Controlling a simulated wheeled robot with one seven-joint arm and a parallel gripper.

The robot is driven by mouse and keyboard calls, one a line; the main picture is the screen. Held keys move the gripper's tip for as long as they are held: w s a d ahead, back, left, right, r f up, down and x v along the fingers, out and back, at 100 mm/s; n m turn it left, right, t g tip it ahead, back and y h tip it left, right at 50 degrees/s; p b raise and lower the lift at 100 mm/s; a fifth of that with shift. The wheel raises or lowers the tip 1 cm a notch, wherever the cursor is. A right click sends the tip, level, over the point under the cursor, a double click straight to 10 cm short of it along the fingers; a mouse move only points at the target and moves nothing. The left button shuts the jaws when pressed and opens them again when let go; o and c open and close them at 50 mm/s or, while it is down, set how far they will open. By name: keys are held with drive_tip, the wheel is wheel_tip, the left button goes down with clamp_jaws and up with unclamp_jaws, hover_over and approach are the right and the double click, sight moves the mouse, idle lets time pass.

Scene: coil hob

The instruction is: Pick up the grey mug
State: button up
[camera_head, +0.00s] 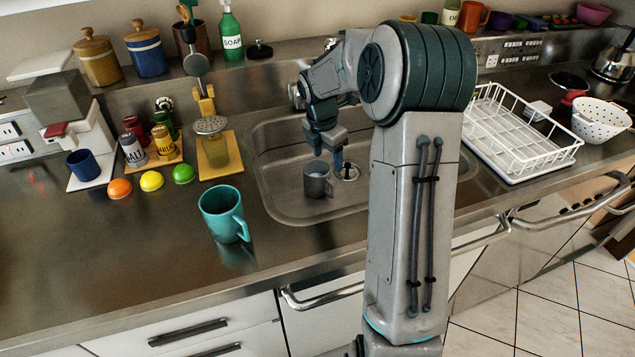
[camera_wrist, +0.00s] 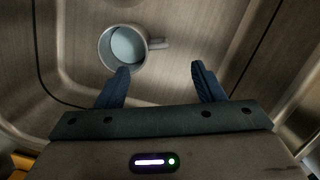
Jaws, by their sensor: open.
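The grey mug (camera_head: 317,180) stands upright in the metal sink (camera_head: 268,198). In the wrist view the mug (camera_wrist: 106,47) is seen from above, with its handle pointing right and a pale bluish inside. My gripper (camera_head: 325,156) hangs over the sink, close above and just beside the mug. In the wrist view my gripper (camera_wrist: 160,76) is open, with its two dark blue fingers apart and nothing between them. The mug lies beyond the left fingertip, and its handle reaches toward the gap between the fingers. I cannot tell the exact height of the fingers above it.
A teal mug (camera_head: 224,214) stands on the counter left of the sink. A white dish rack (camera_head: 522,133) is to the right. A yellow tray (camera_head: 218,155), an orange (camera_head: 119,188) and several jars stand behind left. The front left counter is clear.

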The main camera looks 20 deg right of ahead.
sight(329, 183)
drive_tip(key=f, duration=0.5)
drive_tip(key=d+f, duration=0.1)
drive_tip(key=f, duration=0.2)
drive_tip(key=shift+w, duration=0.25)
drive_tip(key=shift+w+d+f, duration=0.15)
drive_tip(key=shift+w+f, duration=0.05)
drive_tip(key=shift+f, duration=1.2)
drive_tip(key=shift+w+d+f, duration=0.1)
drive_tip(key=shift+w+f, duration=0.05)
drive_tip(key=shift+f, duration=1.2)
drive_tip(key=shift+c, duration=0.3)
clamp_jaws()
